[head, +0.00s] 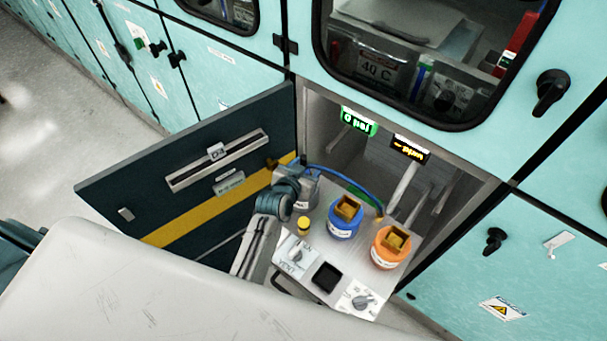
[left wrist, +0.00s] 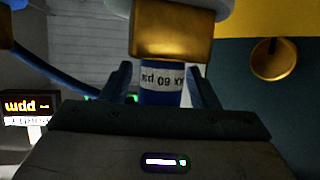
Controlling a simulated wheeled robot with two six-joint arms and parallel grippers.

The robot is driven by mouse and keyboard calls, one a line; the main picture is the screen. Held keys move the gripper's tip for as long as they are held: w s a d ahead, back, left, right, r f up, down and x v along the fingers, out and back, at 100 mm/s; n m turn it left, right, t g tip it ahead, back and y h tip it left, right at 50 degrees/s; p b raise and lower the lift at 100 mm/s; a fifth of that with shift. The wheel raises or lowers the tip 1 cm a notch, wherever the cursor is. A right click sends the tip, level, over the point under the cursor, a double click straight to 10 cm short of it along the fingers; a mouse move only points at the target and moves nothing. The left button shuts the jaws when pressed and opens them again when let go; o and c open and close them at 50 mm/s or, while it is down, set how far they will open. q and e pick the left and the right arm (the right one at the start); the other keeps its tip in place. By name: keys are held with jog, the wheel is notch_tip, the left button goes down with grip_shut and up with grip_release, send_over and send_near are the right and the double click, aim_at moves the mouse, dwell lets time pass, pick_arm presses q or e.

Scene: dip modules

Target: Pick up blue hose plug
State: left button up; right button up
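In the left wrist view the blue hose plug (left wrist: 160,97) has a white label and stands between the two fingers of my left gripper (left wrist: 163,90). A brass collar (left wrist: 172,38) is above it. The fingers are apart, with a small gap showing beside the plug, so they do not look closed on it. In the head view my left gripper (head: 303,178) is at the back left of the grey pull-out tray, near the open door, and hides the plug. A blue hose (head: 350,182) arches right from there. My right gripper is not in view.
The tray (head: 306,257) carries a blue canister (head: 343,222), an orange canister (head: 389,252), a small yellow knob (head: 304,225) and dials. The dark open door (head: 215,205) stands left. Lit displays (head: 359,121) hang in the opening.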

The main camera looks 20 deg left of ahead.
pick_arm(q)
jog(key=c, duration=1)
jog(key=shift+o, duration=0.2)
jog(key=shift+r, duration=0.15)
